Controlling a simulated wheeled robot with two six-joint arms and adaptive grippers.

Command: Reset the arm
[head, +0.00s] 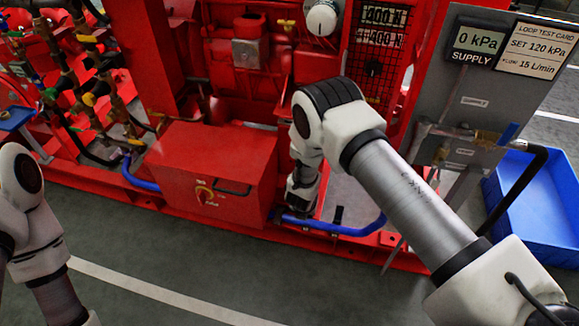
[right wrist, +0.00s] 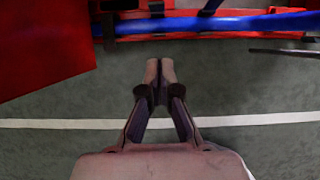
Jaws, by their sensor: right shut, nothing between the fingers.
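My right arm (head: 405,195) reaches in from the lower right in the head view and bends down in front of the red pumpset (head: 235,65). Its wrist hangs just right of the red box with a dial (head: 215,170). The right gripper's fingers cannot be made out there. In the right wrist view my right gripper (right wrist: 160,70) is shut with its fingertips together and nothing between them. It is over the grey floor, short of the blue hose (right wrist: 220,24). My left arm (head: 35,235) shows at the left edge in the head view, and its gripper is out of view.
A grey panel (head: 470,100) carries a "0 kPa" supply display (head: 478,42) and a loop test card (head: 537,50). A blue bin (head: 540,200) stands on the floor at right. Pipes and valves crowd the upper left. The floor in front is clear, with a white line (head: 150,288).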

